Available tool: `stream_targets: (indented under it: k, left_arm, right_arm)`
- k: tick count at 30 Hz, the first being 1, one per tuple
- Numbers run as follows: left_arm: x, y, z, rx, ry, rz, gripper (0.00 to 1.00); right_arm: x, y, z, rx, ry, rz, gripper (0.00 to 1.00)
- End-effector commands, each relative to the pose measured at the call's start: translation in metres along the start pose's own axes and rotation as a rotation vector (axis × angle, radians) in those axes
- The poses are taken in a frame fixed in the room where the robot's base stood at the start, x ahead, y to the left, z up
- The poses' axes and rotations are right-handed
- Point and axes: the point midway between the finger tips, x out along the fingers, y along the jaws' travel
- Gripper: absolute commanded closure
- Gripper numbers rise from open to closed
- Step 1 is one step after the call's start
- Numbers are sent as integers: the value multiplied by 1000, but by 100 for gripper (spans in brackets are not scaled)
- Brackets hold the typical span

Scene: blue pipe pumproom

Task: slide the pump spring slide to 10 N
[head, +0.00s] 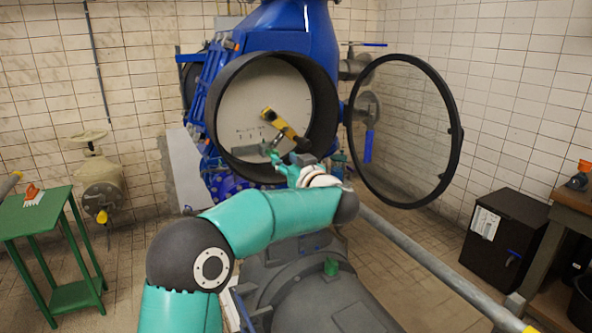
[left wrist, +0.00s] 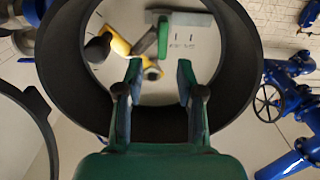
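The pump's round black housing (head: 215,100) is open at the front, with a pale scale plate (head: 250,95) inside bearing small tick marks too small to read. A grey block (head: 248,153), seemingly the spring slide, sits low on the plate. In the left wrist view a grey bar (left wrist: 187,19) shows with a green rounded grip (left wrist: 163,38) on it. My left gripper (head: 277,160) is at the housing's lower opening. Its fingers (left wrist: 160,70) are apart in the left wrist view, with the green grip beyond the gap and no visible hold. My right gripper is out of view.
A yellow and black lever (head: 284,126) sits inside the housing, close to my gripper. The round glass door (head: 455,140) stands open to the right. A grey rail (head: 430,262) runs toward the lower right. A green table (head: 45,212) is at the left.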

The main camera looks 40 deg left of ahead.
Motion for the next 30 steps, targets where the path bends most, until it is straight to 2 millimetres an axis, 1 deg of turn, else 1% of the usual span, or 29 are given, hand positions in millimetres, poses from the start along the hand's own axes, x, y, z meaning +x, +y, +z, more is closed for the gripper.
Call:
stream_targets:
  k: [1, 4, 7, 10, 15, 28, 30]
  left_arm:
    - [-12, 0, 0, 0, 0, 4, 62]
    - [-30, 0, 0, 1, -1, 3, 62]
    - [-44, -1, 0, -1, 0, 2, 62]
    - [-53, -1, 0, 0, 0, 0, 62]
    - [-58, -2, 0, 0, 1, -2, 62]
    - [-57, -2, 1, 1, 0, -3, 62]
    - [-55, -2, 6, 10, -3, -7, 62]
  right_arm:
    - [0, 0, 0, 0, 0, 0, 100]
    - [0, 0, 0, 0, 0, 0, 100]
    - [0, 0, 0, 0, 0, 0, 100]
    - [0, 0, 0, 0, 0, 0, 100]
    - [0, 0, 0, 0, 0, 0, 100]
    - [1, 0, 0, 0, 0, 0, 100]
    - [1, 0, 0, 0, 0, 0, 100]
